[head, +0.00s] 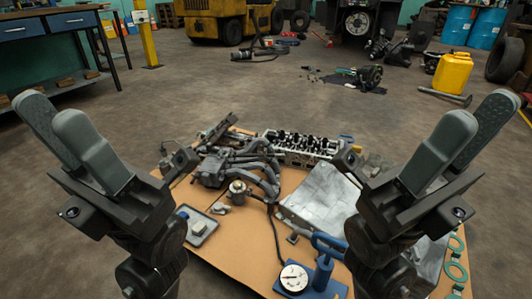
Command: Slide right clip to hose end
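A dark hose (275,232) runs over the brown work surface, from near the engine parts down towards a blue hand pump with a white gauge. The right clip is too small or hidden to make out, and I cannot tell which end of the hose it belongs to. My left gripper (52,112) is raised at the left, its two grey fingers apart and empty. My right gripper (480,108) is raised at the right, also with fingers apart and empty. Both are well away from the hose.
The work surface (225,250) holds a manifold (240,165), a cylinder head (300,147), a grey sheet (322,195), a small tray (197,225), the pump (323,270) and green gaskets (456,270). A yellow jerrycan (453,74) stands on the floor behind.

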